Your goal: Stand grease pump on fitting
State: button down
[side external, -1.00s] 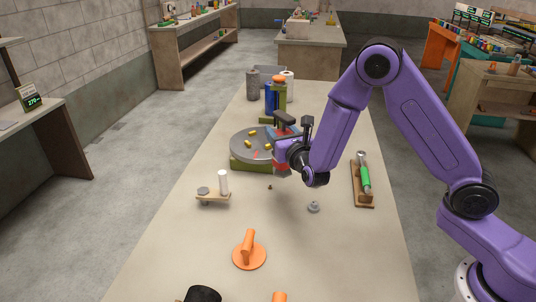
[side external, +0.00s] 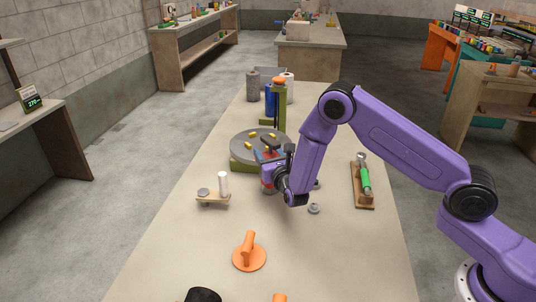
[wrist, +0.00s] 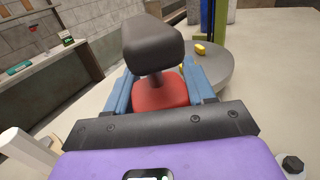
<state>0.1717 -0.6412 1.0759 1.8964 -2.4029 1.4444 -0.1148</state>
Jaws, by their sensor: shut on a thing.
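My gripper (side external: 269,174) is shut on the grease pump, whose red body (wrist: 160,94) sits between the blue fingers in the wrist view. A dark, rounded handle (wrist: 152,42) rises from the pump's top. In the side view the pump looks roughly upright, low over the table in front of the turntable. Its lower end is mostly hidden by the gripper. I cannot make out the fitting under it, nor whether the two touch. A small grey knob-like piece (side external: 314,208) stands on the table to the right of the gripper.
A grey turntable (side external: 240,146) with yellow blocks is just behind. A small wooden stand (side external: 212,198) with a white cylinder is at left. A wooden holder (side external: 364,202) with a green tool is at right. An orange handled disc (side external: 249,257) is in front; the table between is clear.

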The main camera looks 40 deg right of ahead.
dwell(0.3)
jog(key=shift+c, duration=2)
grip_release()
jog(key=shift+f, duration=0.1)
